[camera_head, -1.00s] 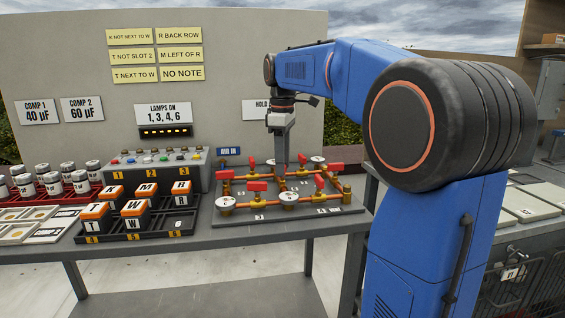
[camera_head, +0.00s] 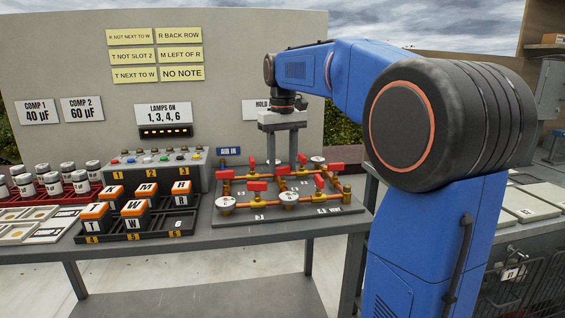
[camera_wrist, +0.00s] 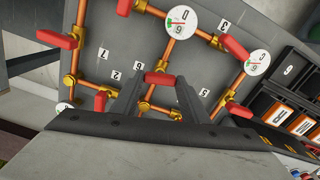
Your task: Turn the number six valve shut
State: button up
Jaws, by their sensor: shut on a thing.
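My gripper (camera_head: 282,160) points down over the valve board (camera_head: 262,212) on the bench. In the wrist view its two fingers (camera_wrist: 160,92) stand on either side of a red valve handle (camera_wrist: 159,79), and it is shut on it. The plate with the number 6 (camera_wrist: 138,66) lies just beside this handle. The handle seems to lie crosswise to its brass pipe (camera_wrist: 148,106). In the head view the held handle (camera_head: 281,170) shows small and low between the fingers, and its angle is hard to read.
Other red handles (camera_head: 257,186) and white gauges (camera_head: 289,198) stand close around on the board, including gauge D (camera_wrist: 181,18) and gauge C (camera_wrist: 257,63). A lamp box (camera_head: 152,171) and a crate of lettered blocks (camera_head: 128,238) stand to the left.

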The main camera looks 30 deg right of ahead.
aim_at(283, 167)
jog(key=shift+m, duration=0.8)
jog(key=o, duration=1.1)
jog(key=shift+c, duration=0.2)
jog(key=shift+r, duration=0.1)
notch_tip(283, 167, up, 17)
jog(key=shift+r, duration=0.15)
